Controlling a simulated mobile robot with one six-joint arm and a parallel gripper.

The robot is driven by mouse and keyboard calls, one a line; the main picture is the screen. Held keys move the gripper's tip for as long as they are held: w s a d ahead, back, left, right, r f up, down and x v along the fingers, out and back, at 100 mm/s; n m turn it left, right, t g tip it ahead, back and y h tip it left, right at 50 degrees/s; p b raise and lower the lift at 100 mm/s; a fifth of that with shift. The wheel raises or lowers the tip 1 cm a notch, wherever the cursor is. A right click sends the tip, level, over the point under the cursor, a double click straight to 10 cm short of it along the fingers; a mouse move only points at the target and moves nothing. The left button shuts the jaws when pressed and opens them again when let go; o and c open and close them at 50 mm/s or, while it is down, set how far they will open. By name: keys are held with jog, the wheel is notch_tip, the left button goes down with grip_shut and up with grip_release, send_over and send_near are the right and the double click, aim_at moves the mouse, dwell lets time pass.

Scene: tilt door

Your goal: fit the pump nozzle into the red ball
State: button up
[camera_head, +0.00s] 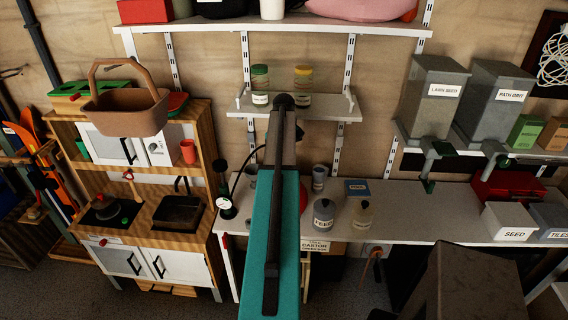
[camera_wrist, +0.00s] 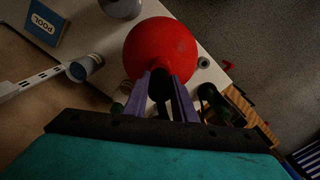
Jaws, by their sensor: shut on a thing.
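The red ball (camera_wrist: 160,45) is large and round on the white bench in the wrist view. In the head view only a sliver of the red ball (camera_head: 303,199) shows beside my arm. In the head view my arm hides the gripper. The black pump (camera_head: 224,187) stands left of my arm, its thin hose curving toward it.
A grey jug (camera_head: 324,215), a tan bottle (camera_head: 363,217) and a blue POOL box (camera_head: 357,188) stand on the bench right of my arm. A small shelf (camera_head: 335,106) with two jars hangs above. A play kitchen (camera_head: 172,215) stands at left. Some bench is clear at right.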

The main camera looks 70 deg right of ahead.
jog(key=shift+f, duration=0.6)
jog(key=o, duration=1.2)
jog(key=shift+c, duration=0.2)
jog(key=shift+r, duration=0.15)
notch_tip(320, 180, up, 14)
jog(key=b, duration=0.5)
jog(key=shift+f, duration=0.2)
